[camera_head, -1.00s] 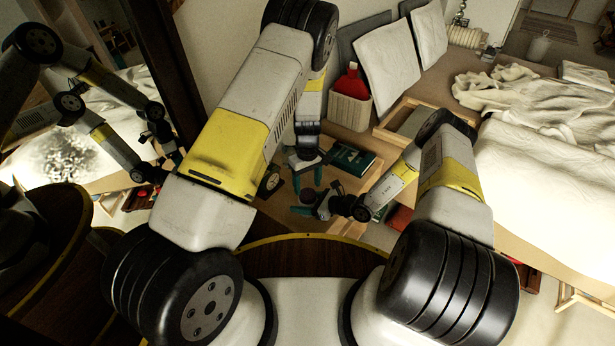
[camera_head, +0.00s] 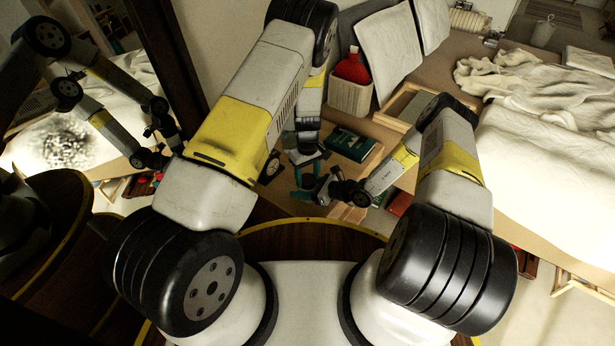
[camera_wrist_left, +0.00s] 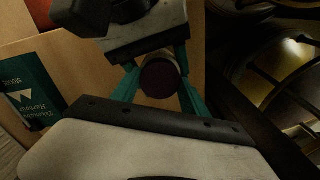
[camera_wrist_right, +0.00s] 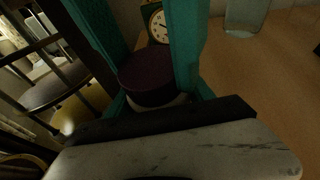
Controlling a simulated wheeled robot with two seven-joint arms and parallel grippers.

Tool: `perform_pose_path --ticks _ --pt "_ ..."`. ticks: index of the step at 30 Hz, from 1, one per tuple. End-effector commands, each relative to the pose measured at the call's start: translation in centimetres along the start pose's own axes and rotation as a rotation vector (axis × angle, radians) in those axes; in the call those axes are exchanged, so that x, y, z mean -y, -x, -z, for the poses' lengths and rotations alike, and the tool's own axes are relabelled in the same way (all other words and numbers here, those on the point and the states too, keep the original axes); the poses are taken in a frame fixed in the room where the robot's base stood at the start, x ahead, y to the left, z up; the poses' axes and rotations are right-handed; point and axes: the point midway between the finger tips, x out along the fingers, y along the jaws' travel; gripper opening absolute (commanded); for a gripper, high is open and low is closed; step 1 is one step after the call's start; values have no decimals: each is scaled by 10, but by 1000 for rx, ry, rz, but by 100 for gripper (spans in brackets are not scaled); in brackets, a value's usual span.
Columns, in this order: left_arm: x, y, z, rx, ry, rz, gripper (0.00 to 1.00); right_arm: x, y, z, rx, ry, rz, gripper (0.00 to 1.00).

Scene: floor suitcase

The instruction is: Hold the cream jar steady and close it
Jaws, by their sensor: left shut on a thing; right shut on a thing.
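The cream jar has a dark purple, round lid (camera_wrist_right: 147,75) on top, and a strip of its pale body (camera_wrist_right: 172,101) shows below the lid in the right wrist view. The lid also shows from the left wrist (camera_wrist_left: 160,78). My left gripper (camera_head: 307,172) has its teal fingers on either side of the jar and is shut on it. My right gripper (camera_head: 308,190) comes in from the right, with its fingers on either side of the lid and shut on it. In the head view the grippers mostly hide the jar.
A green book (camera_head: 350,143) lies on the wooden surface beside the grippers. A clock (camera_wrist_right: 156,23) and a clear glass (camera_wrist_right: 245,18) stand beyond the jar. A basket (camera_head: 350,97) with a red bottle (camera_head: 352,65) stands behind. A bed (camera_head: 560,150) is at right.

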Motion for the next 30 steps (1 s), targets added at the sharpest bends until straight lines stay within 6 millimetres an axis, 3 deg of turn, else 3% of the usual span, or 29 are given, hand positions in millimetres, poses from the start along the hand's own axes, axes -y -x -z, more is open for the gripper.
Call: perform_pose_path --ticks 2,8,12,13,16,30 --pt "1 0 0 2 -60 1 4 1 0 0 1 0 1 0" --pt "1 0 0 2 -454 0 4 1 0 0 1 0 2 0" --pt "1 -1 0 2 -436 2 4 1 0 0 1 1 2 0" --pt "1 -1 0 2 -435 2 56 1 0 0 1 0 2 0" --pt "1 -1 0 2 -434 2 74 1 0 0 1 0 2 0" --pt "-2 0 -2 1 -434 -2 74 -1 -1 -2 4 1 -2 0"
